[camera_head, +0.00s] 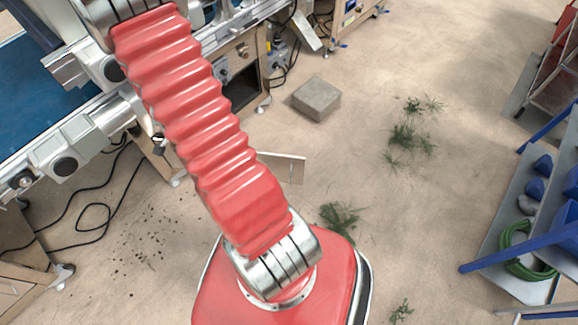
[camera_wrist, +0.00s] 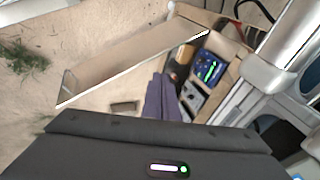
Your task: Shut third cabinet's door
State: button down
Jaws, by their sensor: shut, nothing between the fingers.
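In the wrist view a cabinet door (camera_wrist: 135,62) stands swung open, a flat beige panel with a pale edge. The cabinet (camera_wrist: 232,72) beside it is open, with electronic modules and a lit blue screen (camera_wrist: 210,68) showing inside. My gripper (camera_wrist: 161,80) is shut and empty, its dark fingers pointing towards the space between the open door and the cabinet. I cannot tell whether it touches either. In the head view the open door (camera_head: 285,167) shows beside my red arm, which hides most of its cabinet. My gripper is not visible there.
A grey block (camera_head: 316,98) lies on the floor, with weed tufts (camera_head: 410,135) to its right. Black cables (camera_head: 95,215) lie at the left. A blue-framed rack (camera_head: 520,225) with a green hose stands at the right. The middle floor is mostly clear.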

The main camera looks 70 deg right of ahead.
jog(key=s+d+f+m+g+h, duration=0.25)
jog(key=s+d+f+m, duration=0.45)
jog(key=s+f, duration=0.65)
jog(key=s+f+m+g, duration=0.2)
jog(key=s+f, duration=0.3)
jog(key=s, duration=0.3)
jog(key=s+d+f+m+g, duration=0.1)
jog(key=s+f+m+g, duration=0.1)
jog(key=s+f, duration=0.3)
jog(key=s+g, duration=0.1)
jog(key=s, duration=0.2)
jog(key=shift+f, duration=0.15)
jog(key=shift+f, duration=0.1)
send_over(301, 167)
jog(key=w+a, duration=0.2)
jog(key=a, duration=0.1)
jog(key=shift+s+f, duration=0.1)
jog(key=shift+f, duration=3.8)
